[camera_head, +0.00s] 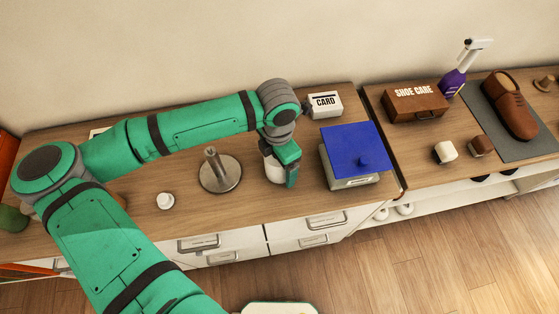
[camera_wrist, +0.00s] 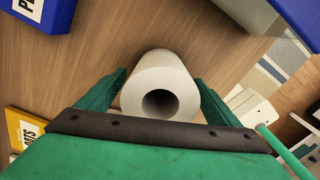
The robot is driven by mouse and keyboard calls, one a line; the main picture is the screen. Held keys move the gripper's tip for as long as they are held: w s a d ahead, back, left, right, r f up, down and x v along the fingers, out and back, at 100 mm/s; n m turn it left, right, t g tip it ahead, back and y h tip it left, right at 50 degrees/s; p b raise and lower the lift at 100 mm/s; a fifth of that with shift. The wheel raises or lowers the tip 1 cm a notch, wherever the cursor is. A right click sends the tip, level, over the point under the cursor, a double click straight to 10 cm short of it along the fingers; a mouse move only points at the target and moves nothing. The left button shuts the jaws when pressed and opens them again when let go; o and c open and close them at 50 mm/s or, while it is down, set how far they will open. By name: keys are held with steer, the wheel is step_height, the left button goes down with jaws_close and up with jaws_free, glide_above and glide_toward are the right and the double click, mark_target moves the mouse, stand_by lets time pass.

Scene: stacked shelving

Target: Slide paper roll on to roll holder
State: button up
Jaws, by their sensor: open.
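The white paper roll (camera_wrist: 160,75) stands upright on the wooden counter, its hollow core facing the wrist camera. In the head view the roll (camera_head: 273,170) is partly hidden behind my gripper (camera_head: 287,172). In the wrist view my gripper (camera_wrist: 160,88) is open, with one green finger on each side of the roll. I cannot tell whether the fingers touch it. The roll holder (camera_head: 221,176) stands to the left of the roll, a round metal base with an upright post. The holder's post is bare.
A box with a blue top (camera_head: 357,149) stands just right of the roll. A white CARD box (camera_head: 324,104) is behind. A small white object (camera_head: 165,201) lies left of the holder. The SHOE CARE box (camera_head: 415,103) and shoe (camera_head: 510,104) are further right. The counter's front edge is close.

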steer(key=shift+f, duration=0.3)
steer(key=shift+w, duration=0.1)
steer(key=c, duration=1.2)
steer(key=shift+d, duration=0.1)
steer(key=shift+r, duration=0.1)
steer(key=shift+r, duration=0.5)
steer(key=s+a+r, duration=0.7)
steer(key=s+r, duration=0.5)
steer(key=shift+a, duration=0.25)
